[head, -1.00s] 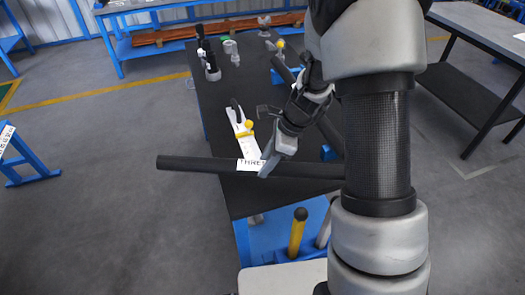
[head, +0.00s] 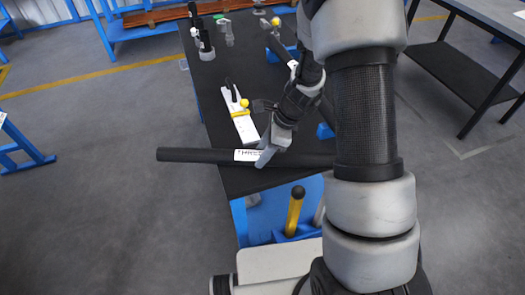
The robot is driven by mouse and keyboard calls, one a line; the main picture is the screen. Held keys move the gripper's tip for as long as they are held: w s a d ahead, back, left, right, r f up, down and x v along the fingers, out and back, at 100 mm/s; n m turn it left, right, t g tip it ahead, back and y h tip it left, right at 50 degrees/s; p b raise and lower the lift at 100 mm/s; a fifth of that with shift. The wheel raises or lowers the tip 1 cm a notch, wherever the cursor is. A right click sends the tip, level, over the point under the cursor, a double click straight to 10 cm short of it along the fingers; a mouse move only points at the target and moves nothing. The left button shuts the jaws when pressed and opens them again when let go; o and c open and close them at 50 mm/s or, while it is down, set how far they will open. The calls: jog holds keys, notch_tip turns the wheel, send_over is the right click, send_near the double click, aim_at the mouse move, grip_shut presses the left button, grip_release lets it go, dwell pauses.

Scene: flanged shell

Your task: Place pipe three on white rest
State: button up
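A long dark pipe (head: 195,155) lies across the view over the near end of the black table. It carries a white label whose lettering is hard to read now; it reads THREE in the earlier frame. My gripper (head: 268,155) appears shut on this pipe beside the label. The pipe's right end is hidden behind my arm. Whether the pipe touches anything below is unclear.
Small fittings and dark bottles (head: 204,42) stand at the far left of the black table (head: 216,88).

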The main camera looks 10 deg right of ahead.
jog(key=shift+o, duration=1.2)
